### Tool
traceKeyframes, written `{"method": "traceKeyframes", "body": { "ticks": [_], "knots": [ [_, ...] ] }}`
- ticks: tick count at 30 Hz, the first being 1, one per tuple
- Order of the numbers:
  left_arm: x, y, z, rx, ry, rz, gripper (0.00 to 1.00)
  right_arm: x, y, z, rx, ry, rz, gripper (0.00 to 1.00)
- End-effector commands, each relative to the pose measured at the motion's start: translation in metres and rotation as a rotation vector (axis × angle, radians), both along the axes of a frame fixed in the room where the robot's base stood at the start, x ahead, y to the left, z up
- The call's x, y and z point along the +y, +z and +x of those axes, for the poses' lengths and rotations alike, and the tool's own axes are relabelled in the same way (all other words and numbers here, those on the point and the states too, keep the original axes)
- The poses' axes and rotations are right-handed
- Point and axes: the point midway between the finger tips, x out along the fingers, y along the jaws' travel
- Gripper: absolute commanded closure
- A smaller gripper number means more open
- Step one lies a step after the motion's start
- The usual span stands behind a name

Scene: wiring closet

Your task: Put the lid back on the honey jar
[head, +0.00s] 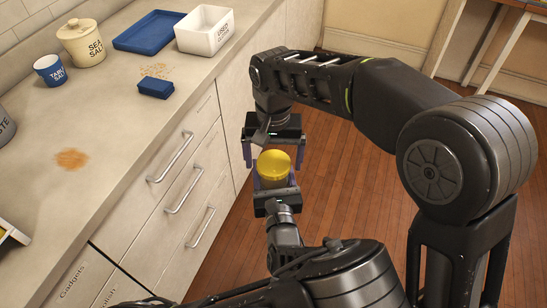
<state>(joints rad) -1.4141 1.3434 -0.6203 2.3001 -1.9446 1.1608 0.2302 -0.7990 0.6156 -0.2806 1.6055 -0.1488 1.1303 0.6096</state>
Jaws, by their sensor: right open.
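A yellow round lid (273,161) shows on top of the honey jar (273,183), whose paler body is partly hidden below it. I cannot tell whether the lid sits fully down. My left gripper (273,176) comes up from the bottom of the picture, its purple fingers on both sides of the jar body, holding it upright in the air beside the counter. My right gripper (273,154) reaches in from above in the picture. Its fingers are spread wide, to the left and right of the lid, with no clear contact.
The counter (110,125) runs along the left, with drawers and bar handles (185,187) close to the grippers. On it are a blue sponge (155,89), white bin (205,30), blue tray (150,32), sea salt jar (82,42), blue cup (50,70) and brown spills (71,158).

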Motion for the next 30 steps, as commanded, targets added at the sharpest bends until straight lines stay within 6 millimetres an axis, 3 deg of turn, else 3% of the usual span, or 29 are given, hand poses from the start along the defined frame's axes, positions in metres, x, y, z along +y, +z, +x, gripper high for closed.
{"method": "traceKeyframes", "body": {
  "ticks": [8, 19, 30],
  "knots": [
    [0.000, 0.001, 0.000, -0.002, 0.001, -0.001, 1.00, 0.000, 0.004, 0.000, 0.001, 0.001, 0.000, 0.08],
    [0.000, 0.001, 0.000, -0.002, 0.001, -0.001, 1.00, 0.000, 0.043, 0.000, 0.000, 0.002, 0.000, 0.08],
    [0.000, 0.001, 0.000, -0.002, 0.001, -0.001, 1.00, -0.001, 0.045, 0.000, 0.001, -0.001, 0.001, 0.11]
  ]
}}
